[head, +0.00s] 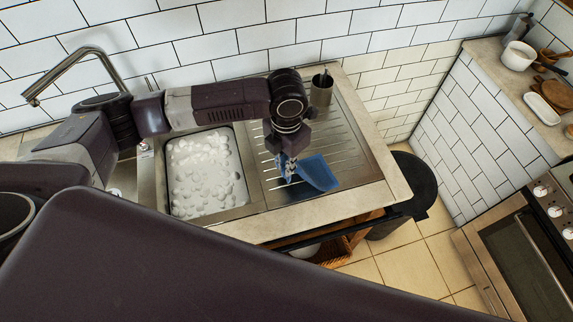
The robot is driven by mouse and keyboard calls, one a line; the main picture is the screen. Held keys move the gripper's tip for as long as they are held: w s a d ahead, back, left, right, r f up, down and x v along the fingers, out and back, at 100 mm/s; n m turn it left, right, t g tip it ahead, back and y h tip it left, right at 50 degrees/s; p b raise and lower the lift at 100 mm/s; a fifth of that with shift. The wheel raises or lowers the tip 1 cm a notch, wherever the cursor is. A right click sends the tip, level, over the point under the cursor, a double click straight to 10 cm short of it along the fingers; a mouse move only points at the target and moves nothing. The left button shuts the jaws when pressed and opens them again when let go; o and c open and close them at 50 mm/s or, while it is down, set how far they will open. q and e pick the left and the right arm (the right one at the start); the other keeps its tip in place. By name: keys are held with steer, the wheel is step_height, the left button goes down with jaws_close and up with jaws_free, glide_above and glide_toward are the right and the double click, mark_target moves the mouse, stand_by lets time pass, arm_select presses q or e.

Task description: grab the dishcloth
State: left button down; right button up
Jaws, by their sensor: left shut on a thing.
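A blue dishcloth (318,174) lies bunched on the metal drainboard (345,143) to the right of the sink. My left gripper (288,172) reaches down from above at the cloth's left part. It is shut on the cloth, and the fingers partly hide it. The cloth's right part spreads out beside the fingers, and I cannot tell whether it is lifted off the drainboard. My right gripper is out of view.
The sink basin (208,172) is full of white foam, left of the drainboard. A metal cup (321,90) with utensils stands at the drainboard's back. A tap (62,70) rises at the left. A dark bin (412,180) and an oven (530,262) are at the right.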

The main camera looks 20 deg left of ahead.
arm_select(q)
step_height(320, 180, up, 18)
stand_by(0.6)
steer(key=shift+f, duration=0.15)
